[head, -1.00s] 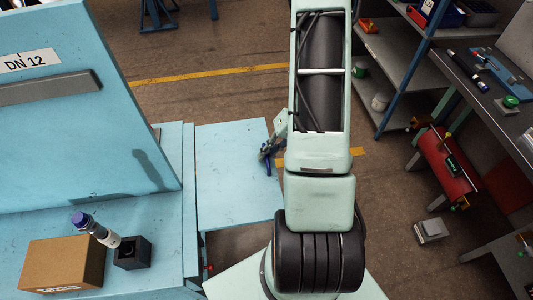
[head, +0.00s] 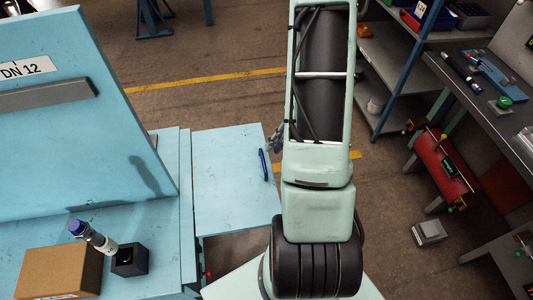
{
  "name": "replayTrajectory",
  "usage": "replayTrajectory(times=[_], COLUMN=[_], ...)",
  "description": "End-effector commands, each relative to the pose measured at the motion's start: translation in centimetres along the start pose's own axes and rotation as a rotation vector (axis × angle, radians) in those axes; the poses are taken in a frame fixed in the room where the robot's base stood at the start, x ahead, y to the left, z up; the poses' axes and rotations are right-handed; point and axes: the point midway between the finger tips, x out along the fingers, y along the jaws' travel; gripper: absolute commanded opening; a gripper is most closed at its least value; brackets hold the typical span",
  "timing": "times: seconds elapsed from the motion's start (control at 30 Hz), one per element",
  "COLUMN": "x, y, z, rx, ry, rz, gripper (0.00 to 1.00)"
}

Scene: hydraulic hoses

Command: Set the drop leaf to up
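The drop leaf (head: 228,180) is a light blue panel at the right side of the blue bench (head: 165,225). It extends outward from the bench edge and looks roughly flat, though I cannot tell its exact height or angle. A slim dark blue object (head: 263,165) shows at the leaf's right edge. My gripper (head: 275,142) is mostly hidden behind my arm, with only a grey part showing by the leaf's far right corner. I cannot see its fingertips or whether it touches the leaf.
A blue upright panel labelled DN 12 (head: 75,110) stands on the bench. A cardboard box (head: 58,268), a bottle with a purple cap (head: 92,236) and a black holder (head: 130,257) sit on it. A red knob (head: 208,273) is below the leaf. Shelves (head: 385,75) stand at right.

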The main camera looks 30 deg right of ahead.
Motion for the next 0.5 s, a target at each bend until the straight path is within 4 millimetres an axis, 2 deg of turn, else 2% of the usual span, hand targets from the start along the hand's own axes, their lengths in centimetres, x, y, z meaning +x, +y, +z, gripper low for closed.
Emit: replayTrajectory(times=[0.1, 0.2, 0.5], x=[-2.2, -3.4, -4.4], y=[0.0, 0.0, 0.0], z=[0.1, 0.1, 0.0], rx=[-0.002, -0.002, -0.001], ry=[-0.003, -0.002, 0.001], rz=[-0.002, -0.001, 0.000], gripper=[0.15, 0.15, 0.15])
